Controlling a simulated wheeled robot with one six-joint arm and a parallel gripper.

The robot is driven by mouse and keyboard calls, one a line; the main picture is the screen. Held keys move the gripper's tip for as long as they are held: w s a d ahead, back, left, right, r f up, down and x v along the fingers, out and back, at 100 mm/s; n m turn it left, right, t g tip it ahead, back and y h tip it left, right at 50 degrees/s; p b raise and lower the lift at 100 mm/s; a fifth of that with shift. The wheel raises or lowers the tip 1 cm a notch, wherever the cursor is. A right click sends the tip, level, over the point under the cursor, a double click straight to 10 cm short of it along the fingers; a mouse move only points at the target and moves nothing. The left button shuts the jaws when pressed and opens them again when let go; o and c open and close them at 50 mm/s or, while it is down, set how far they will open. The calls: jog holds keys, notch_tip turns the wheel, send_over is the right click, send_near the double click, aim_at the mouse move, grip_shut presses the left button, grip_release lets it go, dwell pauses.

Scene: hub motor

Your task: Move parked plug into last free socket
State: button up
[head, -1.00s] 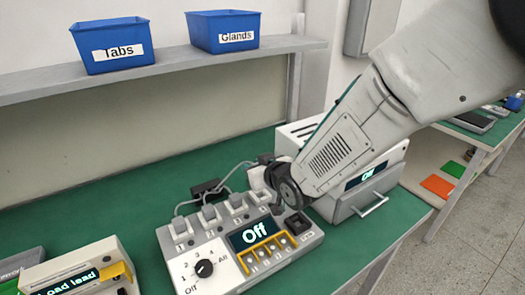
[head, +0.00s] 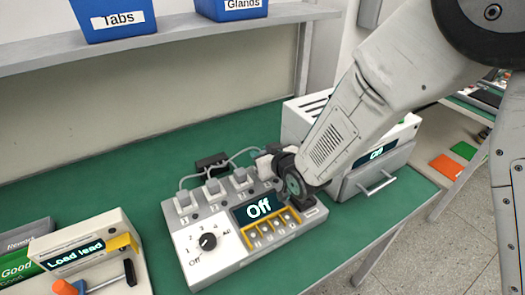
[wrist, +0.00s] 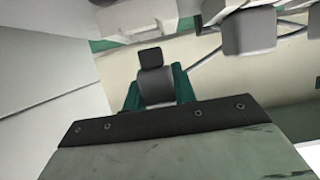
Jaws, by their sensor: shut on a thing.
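The grey power box (head: 235,245) stands on the green bench in the head view. A row of grey plugs (head: 213,188) with cables stands along its back, and its display (head: 258,207) reads "Off". My gripper (head: 283,178) is over the right end of the box. In the wrist view my gripper (wrist: 156,92) is shut on a grey plug (wrist: 155,86) with a dark end, between its green fingers. Another light grey plug (wrist: 249,31) shows to the upper right there. My arm hides the socket area under the gripper, so I cannot tell whether the held plug touches a socket.
A black block (head: 211,162) with cables lies behind the box. A white unit with a drawer (head: 372,188) stands close on the right. A "Load lead" device (head: 85,250) stands at left. Blue bins (head: 115,20) sit on the shelf above. Bench in front is narrow.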

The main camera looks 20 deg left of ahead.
jog(key=shift+d+f, duration=0.1)
jog(key=shift+f, duration=0.65)
dwell(0.9)
jog(key=o, duration=1.1)
jog(key=shift+c, duration=0.2)
